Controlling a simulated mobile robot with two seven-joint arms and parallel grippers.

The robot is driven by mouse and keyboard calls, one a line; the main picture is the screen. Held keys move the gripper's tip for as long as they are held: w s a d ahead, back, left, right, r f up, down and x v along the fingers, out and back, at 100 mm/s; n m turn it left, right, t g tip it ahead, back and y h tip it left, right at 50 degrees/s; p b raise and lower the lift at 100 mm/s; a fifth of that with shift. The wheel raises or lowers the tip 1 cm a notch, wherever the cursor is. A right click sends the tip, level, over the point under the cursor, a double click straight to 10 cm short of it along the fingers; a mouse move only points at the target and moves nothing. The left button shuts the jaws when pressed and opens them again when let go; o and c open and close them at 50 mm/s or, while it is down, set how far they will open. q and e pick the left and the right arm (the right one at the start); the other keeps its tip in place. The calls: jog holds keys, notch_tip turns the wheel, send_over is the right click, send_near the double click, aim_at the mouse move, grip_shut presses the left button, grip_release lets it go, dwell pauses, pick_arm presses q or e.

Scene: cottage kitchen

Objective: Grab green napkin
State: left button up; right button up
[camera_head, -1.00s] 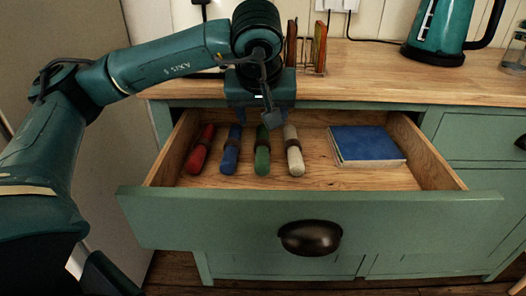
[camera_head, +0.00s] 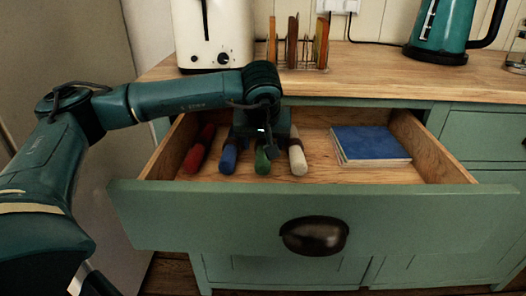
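The green rolled napkin (camera_head: 263,165) lies in the open drawer, between the blue rolled napkin (camera_head: 229,160) and the white rolled napkin (camera_head: 298,160). Only its near end shows; my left gripper (camera_head: 263,143) covers the rest. The gripper points down into the drawer, right above the green napkin, and also hides the far part of the blue one. Its fingertips are too dark and covered to tell whether they are open or touch the napkin. My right gripper is out of view.
A red rolled napkin (camera_head: 199,150) lies at the drawer's left. A stack of blue napkins (camera_head: 370,143) lies at its right. The drawer front (camera_head: 400,212) stands out toward me. On the counter are a toaster (camera_head: 213,35), a rack (camera_head: 300,45) and a kettle (camera_head: 440,28).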

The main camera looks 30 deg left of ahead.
pick_arm(q)
jog(key=shift+f, duration=0.1)
jog(key=shift+c, duration=0.2)
jog(key=c, duration=1)
jog(key=shift+c, duration=0.2)
